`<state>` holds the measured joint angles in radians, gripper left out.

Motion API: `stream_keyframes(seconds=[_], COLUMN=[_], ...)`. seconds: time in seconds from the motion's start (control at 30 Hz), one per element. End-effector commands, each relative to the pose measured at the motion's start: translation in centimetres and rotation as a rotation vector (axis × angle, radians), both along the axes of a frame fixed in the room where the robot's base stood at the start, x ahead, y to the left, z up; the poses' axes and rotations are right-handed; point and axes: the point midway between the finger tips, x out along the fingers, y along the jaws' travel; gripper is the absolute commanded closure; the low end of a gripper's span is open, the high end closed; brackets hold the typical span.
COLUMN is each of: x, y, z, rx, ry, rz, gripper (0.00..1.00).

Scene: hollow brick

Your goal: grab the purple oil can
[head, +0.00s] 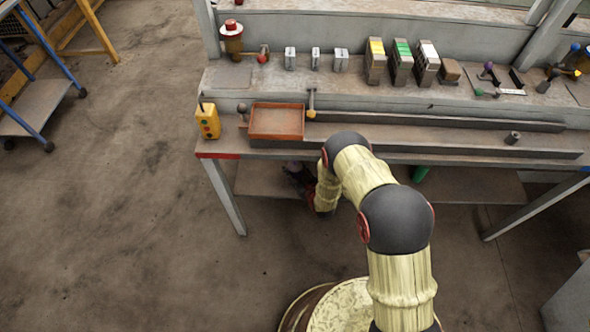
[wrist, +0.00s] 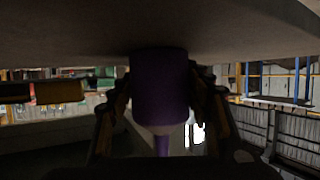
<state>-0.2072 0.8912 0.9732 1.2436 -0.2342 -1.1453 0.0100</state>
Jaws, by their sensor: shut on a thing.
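The purple oil can (wrist: 160,88) fills the middle of the wrist view, dark in the shade, with a narrower purple part below its pale lower edge. My gripper (wrist: 162,110) has a finger on each side of the can and is shut on it. In the head view, my arm reaches under the front edge of the workbench. A small dark purplish patch (head: 294,168) shows there beside my wrist, too small and shaded to make out. My fingers are mostly hidden in the head view. I cannot tell whether the can touches a surface.
The workbench (head: 480,125) stands over a lower shelf (head: 262,180). On the bench are a reddish tray (head: 276,122), a yellow control box (head: 208,122) and several blocks. A green object (head: 421,173) is below the bench edge.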

Motion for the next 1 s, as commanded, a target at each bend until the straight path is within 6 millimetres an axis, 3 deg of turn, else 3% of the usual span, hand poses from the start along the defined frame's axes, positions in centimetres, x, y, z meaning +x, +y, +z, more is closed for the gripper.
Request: stream_keyframes(seconds=[0.37,0.57,0.73,1.0], x=[0.1,0.1,-0.1,-4.4], y=[0.0,0.0,-0.1,-2.5], z=[0.1,1.3,4.0,9.9], rx=[0.000,0.000,0.001,0.000], ry=[-0.001,-0.003,-0.002,-0.001], rz=[0.000,0.000,-0.001,-0.002], gripper=[0.84,0.84,0.84,0.84])
